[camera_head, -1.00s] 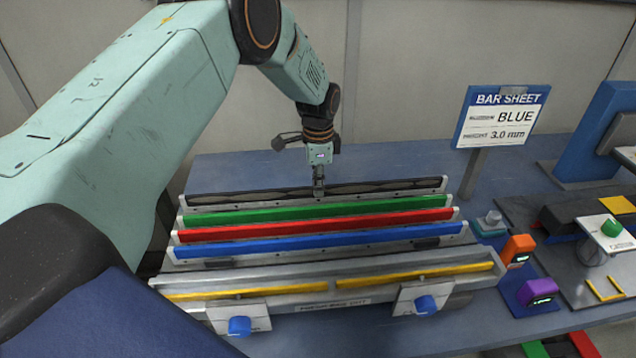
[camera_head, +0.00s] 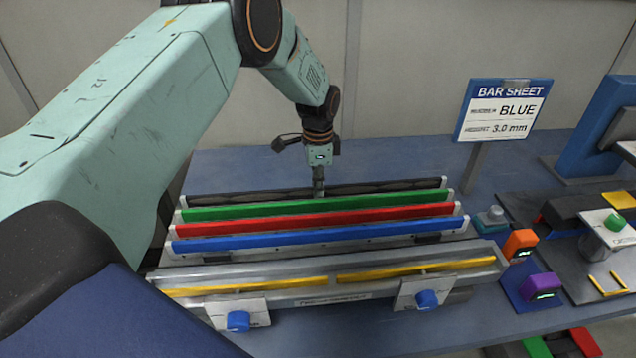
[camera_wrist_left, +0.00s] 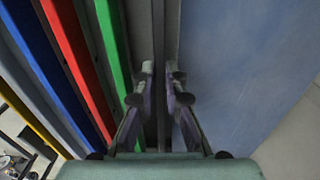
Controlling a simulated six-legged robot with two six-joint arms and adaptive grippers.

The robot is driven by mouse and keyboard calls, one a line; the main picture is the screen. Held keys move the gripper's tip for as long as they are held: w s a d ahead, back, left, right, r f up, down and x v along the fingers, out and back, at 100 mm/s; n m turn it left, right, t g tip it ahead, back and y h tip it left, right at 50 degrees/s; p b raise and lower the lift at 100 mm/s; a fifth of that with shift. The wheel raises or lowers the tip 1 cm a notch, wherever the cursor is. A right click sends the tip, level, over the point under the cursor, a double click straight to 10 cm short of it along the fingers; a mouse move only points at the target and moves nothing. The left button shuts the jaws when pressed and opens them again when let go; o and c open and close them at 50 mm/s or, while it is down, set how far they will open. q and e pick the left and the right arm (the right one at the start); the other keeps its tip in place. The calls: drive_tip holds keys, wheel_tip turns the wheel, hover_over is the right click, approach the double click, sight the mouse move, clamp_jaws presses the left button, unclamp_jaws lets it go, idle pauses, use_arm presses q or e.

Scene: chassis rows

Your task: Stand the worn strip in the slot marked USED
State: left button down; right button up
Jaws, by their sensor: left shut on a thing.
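A dark strip (camera_head: 385,188) stands in the rearmost row of the rack, behind the green strip (camera_head: 390,203). I take it for the worn one. My left gripper (camera_head: 318,193) points down at the middle of this row and is shut on the dark strip. In the left wrist view, the fingers (camera_wrist_left: 160,95) stand on both sides of a long dark grey edge (camera_wrist_left: 158,30). The fingertips partly hide what lies between them. I cannot read a USED mark on any slot. My right gripper is not in view.
Red (camera_head: 330,220) and blue (camera_head: 330,236) strips stand in front of the green one. A front rail (camera_head: 400,255) has yellow strips (camera_head: 400,270) and blue knobs (camera_head: 427,299). A sign (camera_head: 503,110) reads BAR SHEET, BLUE, 3.0 mm. Bare table lies behind the rack.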

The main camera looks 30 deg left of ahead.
use_arm(q)
drive_tip(key=shift+f, duration=0.15)
drive_tip(key=c, duration=1.3)
unclamp_jaws()
drive_tip(key=shift+c, duration=0.2)
drive_tip(key=shift+s, duration=0.1)
wheel_tip(320, 180, up, 12)
